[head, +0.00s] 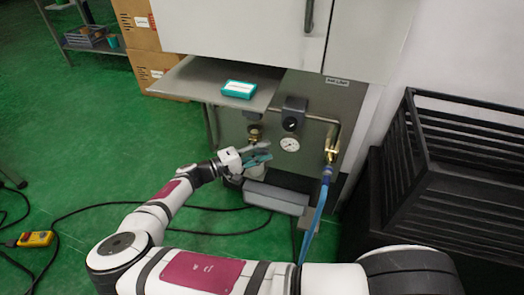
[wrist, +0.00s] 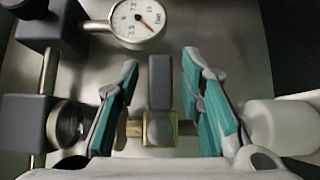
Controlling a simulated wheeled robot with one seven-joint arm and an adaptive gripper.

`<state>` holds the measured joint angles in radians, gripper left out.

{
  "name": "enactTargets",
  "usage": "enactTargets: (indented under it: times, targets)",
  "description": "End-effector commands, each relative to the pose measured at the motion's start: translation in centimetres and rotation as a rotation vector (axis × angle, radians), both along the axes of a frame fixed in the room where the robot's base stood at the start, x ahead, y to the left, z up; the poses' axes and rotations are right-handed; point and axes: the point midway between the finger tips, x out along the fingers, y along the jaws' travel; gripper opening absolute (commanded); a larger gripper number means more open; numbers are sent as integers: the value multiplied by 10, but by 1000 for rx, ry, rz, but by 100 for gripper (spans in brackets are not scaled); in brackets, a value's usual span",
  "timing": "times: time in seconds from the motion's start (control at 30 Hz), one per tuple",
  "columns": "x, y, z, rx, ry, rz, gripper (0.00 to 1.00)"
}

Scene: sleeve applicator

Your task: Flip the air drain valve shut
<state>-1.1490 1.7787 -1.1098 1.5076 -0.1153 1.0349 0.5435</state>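In the wrist view, a brass valve (wrist: 159,131) with a grey lever (wrist: 160,83) sits on the metal panel. The lever points toward the top of the picture, toward the pressure gauge. My gripper (wrist: 160,78) is open, its teal-padded fingers on either side of the lever with a visible gap on each side. Neither finger clearly touches it. In the head view, my gripper (head: 257,156) is at the panel's lower left, left of the gauge, and hides the valve.
The gauge (head: 289,144) also shows in the wrist view (wrist: 138,20). A dark knob (wrist: 68,124) and a white bowl (wrist: 282,127) flank the fingers. Blue hoses (head: 315,220) hang at right by a black crate (head: 455,165). A teal box (head: 239,89) lies on the shelf above.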

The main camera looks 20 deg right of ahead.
Motion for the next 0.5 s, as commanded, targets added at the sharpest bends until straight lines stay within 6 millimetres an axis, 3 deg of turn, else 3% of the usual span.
enactTargets:
  times: [0.3,0.5]
  targets:
    - [0,2,0,1,-1,-1,37]
    - [-4,28,-1,2,0,3,37]
